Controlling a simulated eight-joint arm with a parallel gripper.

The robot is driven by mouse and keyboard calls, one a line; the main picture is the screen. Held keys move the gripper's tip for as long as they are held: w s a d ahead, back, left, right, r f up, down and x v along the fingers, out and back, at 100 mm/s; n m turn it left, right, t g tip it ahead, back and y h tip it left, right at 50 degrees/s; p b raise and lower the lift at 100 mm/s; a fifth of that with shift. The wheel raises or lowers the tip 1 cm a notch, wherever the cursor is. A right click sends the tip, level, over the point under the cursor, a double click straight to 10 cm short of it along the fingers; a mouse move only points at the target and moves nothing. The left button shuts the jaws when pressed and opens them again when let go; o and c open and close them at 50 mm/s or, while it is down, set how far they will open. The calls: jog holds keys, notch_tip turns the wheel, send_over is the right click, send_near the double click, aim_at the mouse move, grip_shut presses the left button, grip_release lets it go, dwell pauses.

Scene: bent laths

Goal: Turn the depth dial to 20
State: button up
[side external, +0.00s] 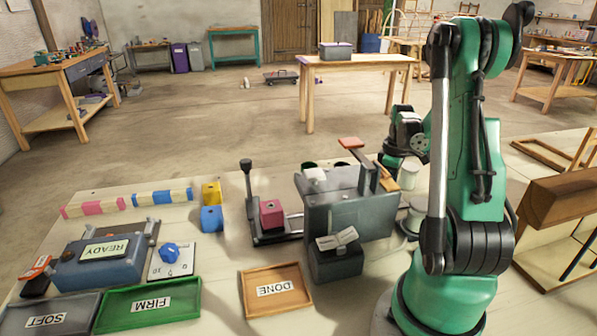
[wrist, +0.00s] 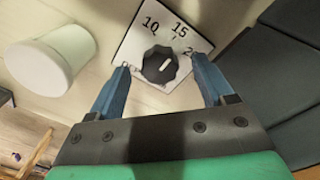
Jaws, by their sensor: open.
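The depth dial shows in the wrist view as a black knob (wrist: 159,67) on a white plate (wrist: 130,50) marked 10, 15 and a partly hidden number starting with 2. A short white mark on the knob points up and right, roughly between 15 and that number; its exact reading is unclear. My gripper (wrist: 161,68) is open, with one blue finger on each side of the knob and a visible gap to each. In the side view I cannot make out this dial or the fingertips, near the grey machine (side external: 345,215) and my arm.
A white round-topped thing (wrist: 52,60) stands left of the dial plate, and dark grey panels (wrist: 285,70) lie close on the right. In the side view, another dial with a blue knob (side external: 169,252) sits beside the READY box (side external: 95,270). A DONE tray (side external: 276,307) lies in front.

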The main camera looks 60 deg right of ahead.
jog(key=shift+f, duration=0.3)
grip_shut()
jog(key=shift+m, duration=0.4)
jog(key=m, duration=0.4)
jog(key=shift+m, duration=2.5)
